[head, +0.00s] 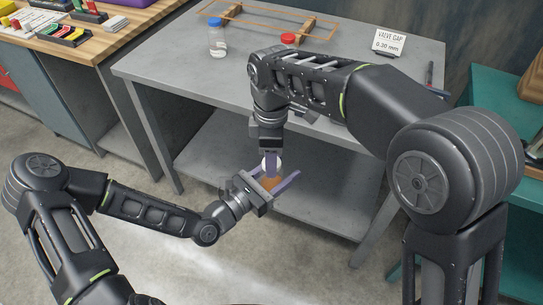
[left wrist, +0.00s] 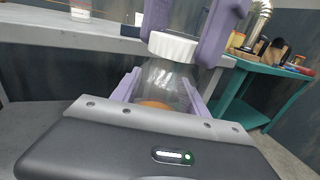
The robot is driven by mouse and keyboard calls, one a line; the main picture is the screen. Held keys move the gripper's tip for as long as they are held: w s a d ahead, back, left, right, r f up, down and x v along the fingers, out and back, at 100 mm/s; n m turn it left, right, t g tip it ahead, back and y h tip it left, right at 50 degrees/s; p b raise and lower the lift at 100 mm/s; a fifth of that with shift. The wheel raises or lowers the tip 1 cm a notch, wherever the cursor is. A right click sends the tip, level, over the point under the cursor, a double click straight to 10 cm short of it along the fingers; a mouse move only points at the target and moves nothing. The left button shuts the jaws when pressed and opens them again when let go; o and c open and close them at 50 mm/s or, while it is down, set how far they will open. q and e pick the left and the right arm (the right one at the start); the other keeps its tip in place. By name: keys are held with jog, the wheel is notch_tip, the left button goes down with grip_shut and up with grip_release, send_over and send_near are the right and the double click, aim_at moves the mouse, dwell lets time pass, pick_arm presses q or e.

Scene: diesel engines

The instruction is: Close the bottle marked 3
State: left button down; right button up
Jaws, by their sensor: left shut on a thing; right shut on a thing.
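A clear bottle with orange contents (head: 271,183) is between the purple fingers of my left gripper (head: 278,179), in front of the grey table. It also shows in the left wrist view (left wrist: 163,85). A white cap (left wrist: 173,46) sits at the bottle's mouth, and it shows in the head view (head: 270,163). My right gripper (head: 271,160) reaches down from above and is shut on the cap. My left gripper is shut on the bottle. I cannot tell how tightly the cap sits. No number is readable on the bottle.
A clear bottle with a blue cap (head: 217,42) stands on the grey table (head: 175,62). A red cap (head: 288,38) shows behind my right arm. A "VALVE GAP" sign (head: 389,42) stands at the back right. A wooden bench (head: 85,47) is left, a teal one (head: 490,95) right.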

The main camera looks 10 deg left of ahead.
grip_shut()
jog(key=m, duration=0.5)
jog(key=shift+m, duration=0.4)
jog(key=m, duration=0.9)
jog(key=o, duration=1.1)
grip_release()
